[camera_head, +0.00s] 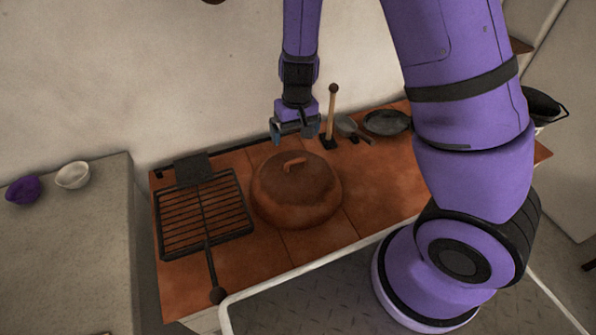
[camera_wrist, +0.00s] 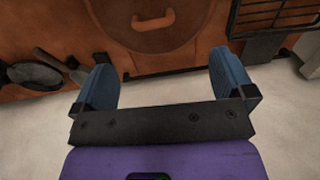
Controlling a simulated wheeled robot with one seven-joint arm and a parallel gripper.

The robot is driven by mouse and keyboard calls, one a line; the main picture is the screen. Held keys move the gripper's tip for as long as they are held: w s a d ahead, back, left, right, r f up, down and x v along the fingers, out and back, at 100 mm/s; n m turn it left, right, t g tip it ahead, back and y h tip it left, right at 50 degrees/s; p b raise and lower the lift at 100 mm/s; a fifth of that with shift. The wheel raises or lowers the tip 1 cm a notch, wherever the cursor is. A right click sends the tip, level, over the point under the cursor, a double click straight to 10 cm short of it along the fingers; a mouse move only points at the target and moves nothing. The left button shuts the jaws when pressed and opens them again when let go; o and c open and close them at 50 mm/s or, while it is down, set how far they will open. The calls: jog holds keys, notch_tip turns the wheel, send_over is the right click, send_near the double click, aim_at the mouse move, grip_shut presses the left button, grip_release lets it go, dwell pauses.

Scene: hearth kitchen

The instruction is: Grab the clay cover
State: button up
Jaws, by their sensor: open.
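The clay cover (camera_head: 300,199) is a round, reddish-brown dome with a small loop handle (camera_head: 293,165) on top. It sits in the middle of the tiled counter. In the wrist view the cover (camera_wrist: 195,20) is at the top, with its orange handle (camera_wrist: 153,20) ahead of the fingers. My gripper (camera_head: 296,132) is above and behind the cover, toward the wall, apart from it. In the wrist view its two blue fingers (camera_wrist: 165,85) are spread wide with nothing between them. Whether a vessel lies under the cover cannot be told.
A black grill rack (camera_head: 203,215) with a long handle lies left of the cover. A wooden-handled tool (camera_head: 331,112), a ladle and a dark pan (camera_head: 387,122) are at the back right. White and purple bowls (camera_head: 73,175) stand on the left counter. A pale rail (camera_head: 300,270) edges the front.

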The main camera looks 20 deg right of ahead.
aim_at(296, 160)
jog(key=f, duration=0.2)
jog(key=d, duration=0.1)
jog(key=shift+w+f+h, duration=0.3)
jog(key=shift+w+f, duration=0.1)
jog(key=shift+w+d+f, duration=0.1)
jog(key=shift+f, duration=0.55)
notch_tip(296, 160, down, 4)
jog(key=shift+f, duration=0.15)
jog(key=shift+w+a+f, duration=0.1)
jog(key=shift+a+f, duration=0.05)
jog(key=shift+f, duration=1.3)
jog(key=shift+w+a+f, duration=0.1)
jog(key=shift+f, duration=1.3)
jog(key=shift+c, duration=0.5)
jog(key=c, duration=1.7)
jog(key=shift+r, duration=0.15)
